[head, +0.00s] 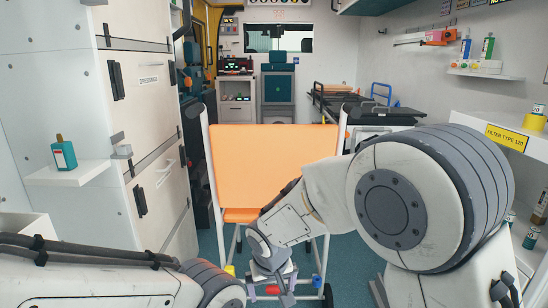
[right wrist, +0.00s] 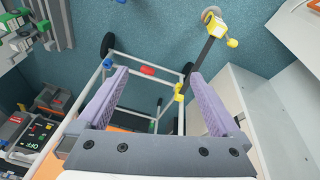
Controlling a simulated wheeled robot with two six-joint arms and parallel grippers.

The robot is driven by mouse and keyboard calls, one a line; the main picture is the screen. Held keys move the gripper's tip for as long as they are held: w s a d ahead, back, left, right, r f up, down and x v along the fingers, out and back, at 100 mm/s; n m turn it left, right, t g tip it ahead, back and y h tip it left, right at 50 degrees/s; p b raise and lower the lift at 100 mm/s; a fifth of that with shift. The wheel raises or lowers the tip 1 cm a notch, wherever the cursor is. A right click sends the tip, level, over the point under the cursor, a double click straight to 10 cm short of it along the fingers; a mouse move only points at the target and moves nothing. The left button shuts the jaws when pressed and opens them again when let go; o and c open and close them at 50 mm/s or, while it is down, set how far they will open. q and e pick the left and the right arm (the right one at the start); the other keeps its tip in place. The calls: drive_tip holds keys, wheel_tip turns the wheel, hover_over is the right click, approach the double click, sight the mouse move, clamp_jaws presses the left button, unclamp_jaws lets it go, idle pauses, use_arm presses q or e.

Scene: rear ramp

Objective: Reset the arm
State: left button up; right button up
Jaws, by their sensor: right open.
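My right arm (head: 410,200) reaches in from the right of the head view, bent down toward the middle. My right gripper (head: 272,280) is low in front of the orange chair (head: 270,165). In the right wrist view my right gripper (right wrist: 157,80) shows two purple-grey fingers spread apart with nothing held between them. The chair's white tube frame (right wrist: 108,65) shows beyond and between the fingers; I cannot tell whether they touch it. My left arm (head: 90,262) lies across the lower left of the head view, and its gripper is out of the picture.
White cabinets (head: 150,90) stand on the left, with a teal bottle (head: 64,153) on a small shelf. A shelf unit (head: 490,125) with a yellow label stands on the right. A stretcher (head: 375,110) is behind the chair.

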drive_tip(key=s+d+r+n+g+p, duration=0.1)
drive_tip(key=s+d+r+p, duration=0.15)
drive_tip(key=s, duration=0.65)
drive_tip(key=s+d+r+n+g+y+p, duration=0.15)
drive_tip(key=s+r, duration=0.25)
drive_tip(key=s, duration=0.4)
drive_tip(key=s+d+r+n+g+p, duration=0.1)
drive_tip(key=s+r+n, duration=0.15)
drive_tip(key=s, duration=0.65)
wheel_tip(320, 180, up, 38)
drive_tip(key=w+p, duration=0.1)
drive_tip(key=p, duration=3.5)
drive_tip(key=shift+m+p, duration=0.4)
drive_tip(key=shift+d+f, duration=0.1)
drive_tip(key=shift+f, duration=0.05)
drive_tip(key=shift+r, duration=0.45)
